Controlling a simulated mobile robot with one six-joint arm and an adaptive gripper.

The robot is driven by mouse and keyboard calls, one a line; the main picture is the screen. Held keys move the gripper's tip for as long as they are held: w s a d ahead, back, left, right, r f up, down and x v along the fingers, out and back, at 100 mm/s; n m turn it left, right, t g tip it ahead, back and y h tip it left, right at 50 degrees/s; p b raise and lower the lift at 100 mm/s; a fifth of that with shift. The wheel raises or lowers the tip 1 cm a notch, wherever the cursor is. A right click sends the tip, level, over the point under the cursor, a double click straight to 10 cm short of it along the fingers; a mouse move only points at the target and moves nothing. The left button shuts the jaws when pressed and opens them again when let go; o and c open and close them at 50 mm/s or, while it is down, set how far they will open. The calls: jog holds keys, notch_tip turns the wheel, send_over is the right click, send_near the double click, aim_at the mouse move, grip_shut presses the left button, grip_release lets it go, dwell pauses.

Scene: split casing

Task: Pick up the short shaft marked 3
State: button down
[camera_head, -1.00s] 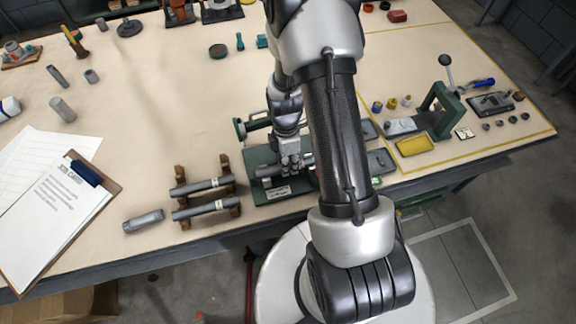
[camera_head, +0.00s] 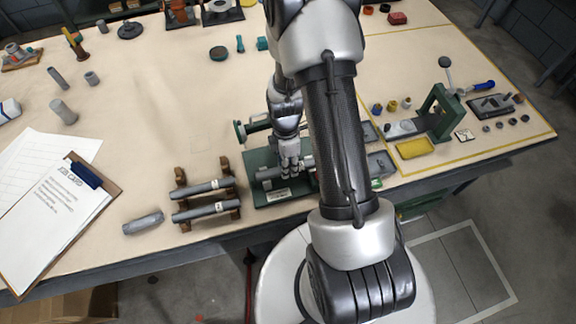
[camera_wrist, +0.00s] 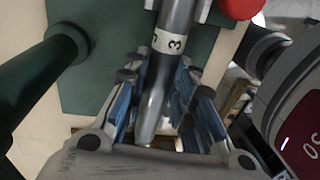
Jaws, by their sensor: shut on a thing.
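The short shaft marked 3 (camera_wrist: 176,28) is a grey metal rod with a white band bearing a black "3". In the wrist view it runs down from the top edge into my gripper (camera_wrist: 168,108), whose blue-lined fingers are closed on both sides of it. In the head view my gripper (camera_head: 289,167) is low over the green fixture (camera_head: 262,158), shut on the shaft. The shaft's grey end shows left of the fingers (camera_head: 268,173). Whether the shaft still touches its support cannot be told. My arm hides part of the fixture's right side.
Two longer labelled shafts (camera_head: 200,210) lie on a brown wooden rack (camera_head: 182,180) left of the fixture. A grey cylinder (camera_head: 143,222) and a clipboard (camera_head: 55,225) lie further left. A green press (camera_head: 438,112) and yellow tray (camera_head: 415,148) stand right. The table's middle left is clear.

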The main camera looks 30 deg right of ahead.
notch_tip(320, 180, up, 20)
jog(key=p, duration=0.5)
dwell(0.3)
